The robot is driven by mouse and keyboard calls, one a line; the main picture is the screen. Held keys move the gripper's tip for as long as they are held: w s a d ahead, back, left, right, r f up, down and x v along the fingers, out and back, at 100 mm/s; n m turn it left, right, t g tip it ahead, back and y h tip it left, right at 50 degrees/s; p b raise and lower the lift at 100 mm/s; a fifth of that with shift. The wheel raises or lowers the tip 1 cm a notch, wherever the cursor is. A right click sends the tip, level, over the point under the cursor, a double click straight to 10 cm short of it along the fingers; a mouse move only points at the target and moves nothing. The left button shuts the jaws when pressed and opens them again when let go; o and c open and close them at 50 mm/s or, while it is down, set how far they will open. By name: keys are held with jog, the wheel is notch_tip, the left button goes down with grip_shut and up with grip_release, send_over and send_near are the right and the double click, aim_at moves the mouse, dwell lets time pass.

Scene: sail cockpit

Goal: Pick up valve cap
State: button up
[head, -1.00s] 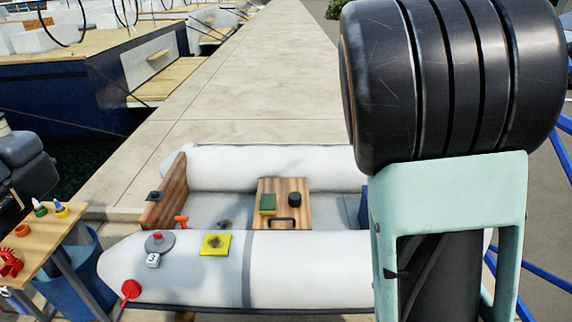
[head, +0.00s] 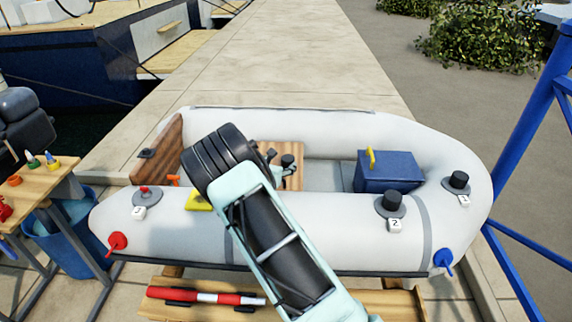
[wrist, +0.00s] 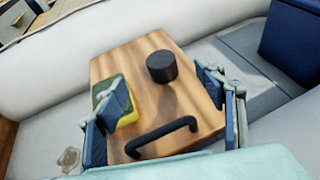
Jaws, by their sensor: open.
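The valve cap, a short black cylinder, stands on a wooden thwart board inside the dinghy. It shows in the wrist view (wrist: 162,67) and, partly beside my fingers, in the head view (head: 288,160). The wooden board (wrist: 136,66) has a black handle (wrist: 160,137) near its close edge. My gripper (wrist: 164,98) is open and empty above the board, its fingers spread wide. In the wrist view the cap lies beyond the fingertips, between their lines and closer to the right finger. In the head view my arm hides part of the board.
A yellow-and-green sponge (wrist: 112,98) lies by the left finger. The dinghy's white tubes (head: 330,247) surround the floor. A blue box (head: 390,172) stands to the right. On the near tube are an uncapped valve with a red centre (head: 144,191) and a black-capped valve (head: 391,201).

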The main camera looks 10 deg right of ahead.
aim_at(288, 158)
jog(key=x, duration=0.4)
jog(key=shift+w+d+f, duration=0.2)
jog(key=shift+w, duration=0.1)
jog(key=shift+b+x, duration=0.6)
jog(key=shift+x, duration=1.95)
jog(key=shift+a+f, duration=0.1)
jog(key=shift+f, duration=0.05)
jog(key=c, duration=1.2)
